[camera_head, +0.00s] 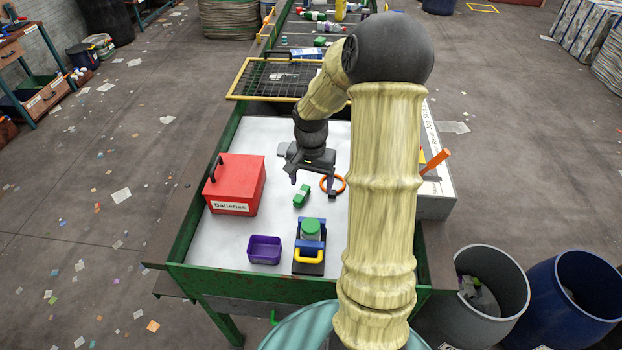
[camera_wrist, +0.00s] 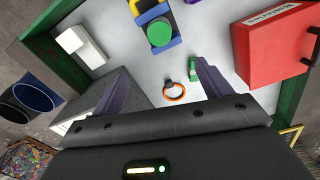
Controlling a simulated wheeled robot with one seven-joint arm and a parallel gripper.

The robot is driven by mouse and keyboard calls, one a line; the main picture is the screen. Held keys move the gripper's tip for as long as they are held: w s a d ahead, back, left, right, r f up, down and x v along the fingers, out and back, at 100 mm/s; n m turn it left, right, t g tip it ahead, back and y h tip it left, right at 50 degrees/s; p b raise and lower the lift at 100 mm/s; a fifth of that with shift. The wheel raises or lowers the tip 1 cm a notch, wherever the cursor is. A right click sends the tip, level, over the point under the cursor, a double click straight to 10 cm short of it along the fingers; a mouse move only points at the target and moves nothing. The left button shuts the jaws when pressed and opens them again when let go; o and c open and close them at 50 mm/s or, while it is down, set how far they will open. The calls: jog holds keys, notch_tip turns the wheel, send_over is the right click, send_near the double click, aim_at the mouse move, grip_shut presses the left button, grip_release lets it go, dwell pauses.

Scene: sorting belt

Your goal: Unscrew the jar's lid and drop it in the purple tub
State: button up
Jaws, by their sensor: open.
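The jar (camera_head: 310,235) stands upright in a blue holder with a yellow handle (camera_head: 309,256) near the table's front. Its green lid (camera_head: 311,225) is on top; the lid also shows in the wrist view (camera_wrist: 159,32). The purple tub (camera_head: 264,243) sits just left of the holder and looks empty. My gripper (camera_head: 313,189) is open and empty, above the table and farther back than the jar. In the wrist view its fingers (camera_wrist: 163,80) are spread wide, with the lid beyond them.
A red Batteries box (camera_head: 236,183) stands at the left of the white table. A small green block (camera_head: 302,196) and an orange ring (camera_head: 340,179) lie near my gripper. A black mesh grid with a yellow frame (camera_head: 240,78) is at the back. Green rims edge the table.

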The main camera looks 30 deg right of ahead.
aim_at(311, 223)
jog(key=shift+f, duration=0.1)
notch_tip(311, 223, down, 17)
jog(key=p, duration=0.3)
jog(key=shift+f+p, duration=0.1)
jog(key=shift+p, duration=0.3)
jog(key=c, duration=1.1)
